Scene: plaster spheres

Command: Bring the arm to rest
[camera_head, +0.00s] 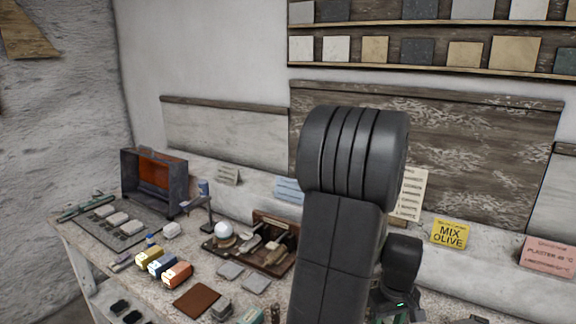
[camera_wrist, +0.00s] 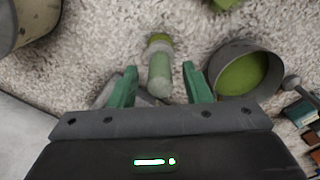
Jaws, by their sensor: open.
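My gripper (camera_wrist: 160,68) shows in the wrist view with its two green fingers apart. A pale green cylinder with a brighter green far end (camera_wrist: 160,72) appears between and beyond the fingers. I cannot tell how far below them it is, and no finger visibly touches it. My black arm (camera_head: 340,220) rises through the middle of the head view and bends at the top. A wrist part with a small green light (camera_head: 400,300) is low on the right. The fingers are not clear in the head view, and the arm hides part of the bench.
A round pot with green inside (camera_wrist: 243,75) is right of the fingers, and a brownish vessel (camera_wrist: 25,20) is at upper left. The bench (camera_head: 195,262) holds a dark orange-lit box (camera_head: 153,180), a white sphere (camera_head: 223,230), coloured blocks and tiles. Shelves (camera_head: 430,70) line the wall.

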